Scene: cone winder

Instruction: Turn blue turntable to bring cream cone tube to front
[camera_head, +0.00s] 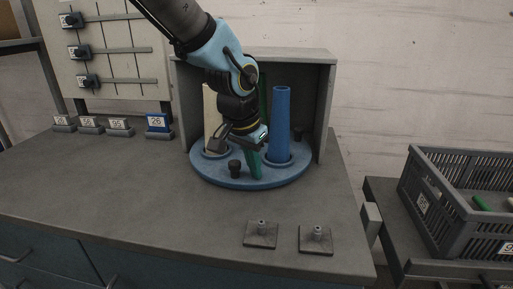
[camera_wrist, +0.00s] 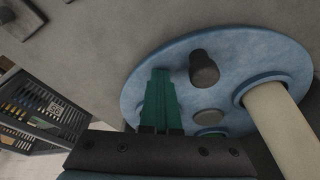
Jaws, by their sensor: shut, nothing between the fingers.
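The blue turntable (camera_head: 222,181) sits in a grey open-fronted housing; it also shows in the wrist view (camera_wrist: 140,82). The cream cone tube (camera_head: 209,108) stands upright at its left side, and in the wrist view (camera_wrist: 281,125) at the right. A blue tube (camera_head: 281,120) stands at the right side. A green tube (camera_head: 262,88) stands at the back, mostly hidden by my arm. A black knob (camera_head: 234,168) rises near the turntable's front, also in the wrist view (camera_wrist: 204,68). My gripper (camera_head: 255,174), with green fingers (camera_wrist: 160,74), is shut and empty, right of the knob; contact is unclear.
Two square plates with pegs (camera_head: 261,234) (camera_head: 316,239) lie on the front of the grey bench (camera_head: 130,195). A grey crate (camera_head: 430,206) stands at the right. Number blocks (camera_head: 159,125) stand back left. The bench's front left is clear.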

